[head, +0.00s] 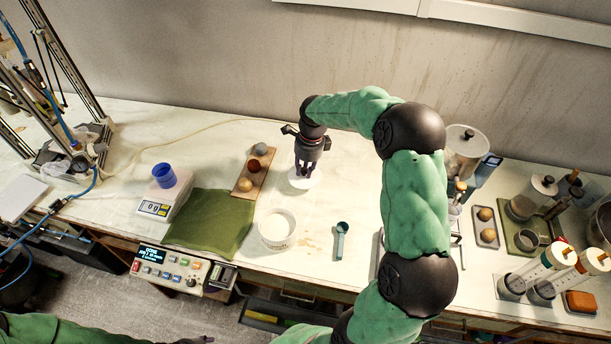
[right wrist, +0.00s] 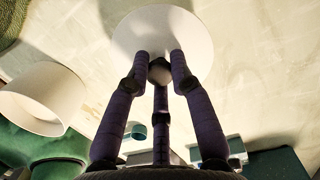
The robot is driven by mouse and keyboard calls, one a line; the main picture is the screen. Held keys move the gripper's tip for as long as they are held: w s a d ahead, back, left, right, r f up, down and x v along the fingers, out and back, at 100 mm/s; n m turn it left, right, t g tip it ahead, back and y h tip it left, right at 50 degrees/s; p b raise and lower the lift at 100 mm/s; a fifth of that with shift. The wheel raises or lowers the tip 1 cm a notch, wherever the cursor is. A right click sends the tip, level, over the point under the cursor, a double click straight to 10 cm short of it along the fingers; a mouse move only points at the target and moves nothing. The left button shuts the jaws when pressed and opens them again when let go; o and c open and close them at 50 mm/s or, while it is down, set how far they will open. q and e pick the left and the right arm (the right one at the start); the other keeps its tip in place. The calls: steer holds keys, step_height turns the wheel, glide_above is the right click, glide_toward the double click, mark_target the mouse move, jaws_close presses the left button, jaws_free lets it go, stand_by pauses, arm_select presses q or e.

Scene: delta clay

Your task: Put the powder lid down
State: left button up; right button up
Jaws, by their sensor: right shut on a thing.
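The powder lid is a round white disc with a small knob; it shows in the head view (head: 303,182) and the right wrist view (right wrist: 160,28). My right gripper (head: 302,172) points down over the bench with its fingers closed around the knob, which also shows between the fingertips in the right wrist view (right wrist: 160,72). The lid is level and at or close above the bench top; I cannot tell if it touches. The white powder tub (head: 277,243) stands uncovered, in front and to the left of the lid. Only a dark bit of my left gripper (head: 195,341) shows at the bottom edge.
A wooden board (head: 243,184) with several round samples lies just left of the lid. A green mat (head: 210,222), a scale (head: 155,208) with a blue cup (head: 164,175) and a teal scoop (head: 340,240) are nearby. Bare bench surrounds the lid's right side.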

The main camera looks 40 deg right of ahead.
mark_target(305, 175)
steer(key=shift+w+d+f+b, duration=0.1)
steer(key=shift+d+f+b, duration=0.1)
steer(key=shift+f, duration=0.8)
steer(key=shift+w+d+f+b, duration=0.1)
steer(key=shift+d+f+b, duration=0.1)
steer(key=shift+f, duration=0.75)
steer(key=shift+f, duration=0.2)
steer(key=o, duration=0.8)
steer(key=shift+o, duration=0.2)
steer(key=shift+a, duration=0.1)
step_height(305, 175, up, 12)
steer(key=s+d+p, duration=0.1)
steer(key=p, duration=0.1)
steer(key=shift+r, duration=0.15)
